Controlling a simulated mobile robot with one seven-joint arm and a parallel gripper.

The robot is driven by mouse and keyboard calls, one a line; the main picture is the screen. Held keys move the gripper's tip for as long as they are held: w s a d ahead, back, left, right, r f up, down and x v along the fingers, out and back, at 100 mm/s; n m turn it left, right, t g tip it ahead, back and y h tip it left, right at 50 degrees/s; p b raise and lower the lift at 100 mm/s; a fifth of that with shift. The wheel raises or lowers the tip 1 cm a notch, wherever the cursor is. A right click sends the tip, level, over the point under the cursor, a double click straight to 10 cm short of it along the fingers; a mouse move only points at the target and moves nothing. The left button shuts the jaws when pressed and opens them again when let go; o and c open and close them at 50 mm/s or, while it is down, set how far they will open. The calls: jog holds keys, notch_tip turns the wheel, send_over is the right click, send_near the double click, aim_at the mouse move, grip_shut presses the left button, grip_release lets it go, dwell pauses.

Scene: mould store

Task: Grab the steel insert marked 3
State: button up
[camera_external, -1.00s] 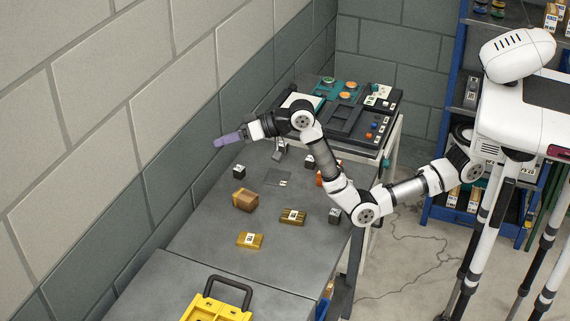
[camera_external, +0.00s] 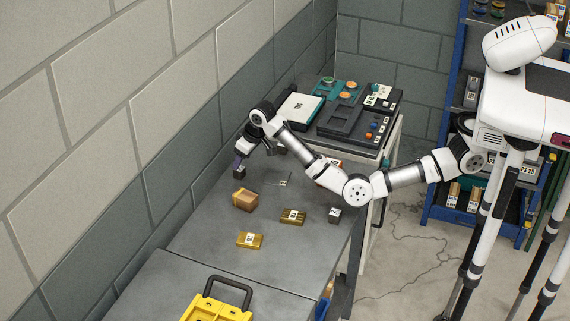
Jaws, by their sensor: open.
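Small dark grey metal blocks with pale labels lie on the grey workbench (camera_external: 205,235). One block (camera_external: 239,173) is at the bench's wall side, and another block (camera_external: 335,215) is near its right edge. The numbers on the labels are too small to read, so I cannot tell which is marked 3.
A brown block (camera_external: 245,200) and two brass blocks, one (camera_external: 292,216) right of the other (camera_external: 250,240), lie near my gripper. A thin plate (camera_external: 284,180) lies behind. A yellow case (camera_external: 218,307) stands in front. Dark trays (camera_external: 345,120) stand at the back. The wall is close on the left.

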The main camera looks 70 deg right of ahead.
aim_at(239, 172)
jog(key=shift+p+x, duration=1.05)
jog(key=shift+x, duration=1.7)
jog(key=shift+s+a+f, duration=0.1)
jog(key=shift+s, duration=0.1)
jog(key=shift+c, duration=0.4)
grip_shut()
